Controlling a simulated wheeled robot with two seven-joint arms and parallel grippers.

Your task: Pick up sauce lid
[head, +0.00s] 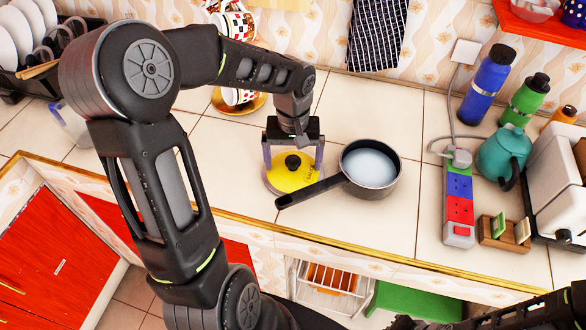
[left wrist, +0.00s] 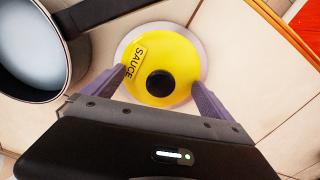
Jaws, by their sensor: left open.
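The sauce lid (head: 305,178) is a yellow disc with a black knob and a label; in the left wrist view it (left wrist: 185,60) shows the word SAUCE. It lies on a pale round piece on the counter, left of the saucepan. My left gripper (head: 294,166) is above the lid with its jaws apart. In the left wrist view the two fingers (left wrist: 160,88) stand on either side of the black knob (left wrist: 160,83), with a gap on both sides. Nothing is held. My right gripper is not clearly visible; only dark arm parts show at the head view's lower right.
A dark saucepan (head: 372,171) with a pale inside stands close right of the lid, its handle pointing toward the lid's front. A power strip (head: 458,208), teal kettle (head: 504,152) and bottles (head: 487,84) stand further right. The counter's front edge is close below.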

